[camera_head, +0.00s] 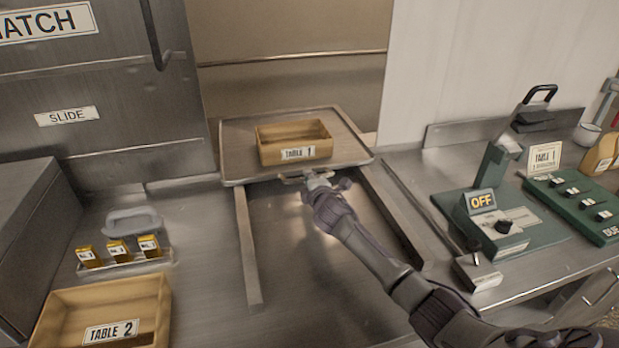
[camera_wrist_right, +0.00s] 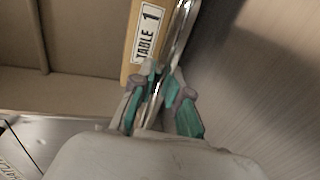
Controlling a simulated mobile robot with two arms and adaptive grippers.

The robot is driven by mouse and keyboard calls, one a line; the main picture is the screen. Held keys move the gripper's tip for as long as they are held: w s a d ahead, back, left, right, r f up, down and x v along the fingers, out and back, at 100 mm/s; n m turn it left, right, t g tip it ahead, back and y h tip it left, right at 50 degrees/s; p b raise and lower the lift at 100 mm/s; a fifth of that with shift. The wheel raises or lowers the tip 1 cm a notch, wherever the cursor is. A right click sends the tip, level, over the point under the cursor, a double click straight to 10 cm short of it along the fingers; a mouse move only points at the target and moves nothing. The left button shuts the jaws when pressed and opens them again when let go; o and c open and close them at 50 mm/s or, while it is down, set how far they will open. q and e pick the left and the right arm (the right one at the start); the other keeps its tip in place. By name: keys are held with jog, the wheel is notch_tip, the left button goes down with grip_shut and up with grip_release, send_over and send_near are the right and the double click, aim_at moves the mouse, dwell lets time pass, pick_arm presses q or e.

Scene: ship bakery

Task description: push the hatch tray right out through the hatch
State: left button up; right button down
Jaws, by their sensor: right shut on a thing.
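The hatch tray (camera_head: 235,149) is a flat tray with a raised rim, set across two rails at the hatch opening. A wooden box labelled TABLE 1 (camera_head: 293,142) sits on it. My right gripper (camera_head: 314,181) is at the tray's near edge, shut on its metal handle. In the right wrist view my fingers (camera_wrist_right: 160,97) close around that bright edge, right beside the TABLE 1 box (camera_wrist_right: 133,45). The far part of the tray lies in the opening (camera_head: 285,85). My left gripper is not in view.
The slide door (camera_head: 100,120) stands left of the opening, and a white wall (camera_head: 435,70) stands right. Rails (camera_head: 249,250) run toward me. A TABLE 2 box (camera_head: 60,300) and a holder with small yellow blocks (camera_head: 120,250) are left. A green OFF device (camera_head: 500,215) is right.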

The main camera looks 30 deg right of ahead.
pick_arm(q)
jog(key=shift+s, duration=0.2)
pick_arm(e)
jog(key=shift+r, duration=0.2)
jog(key=c, duration=1.1)
grip_release()
jog(key=shift+w+f, duration=0.1)
jog(key=shift+w, duration=0.15)
jog(key=shift+c, duration=0.2)
jog(key=shift+f, duration=0.1)
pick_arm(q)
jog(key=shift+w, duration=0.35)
pick_arm(e)
jog(key=v, duration=1.2)
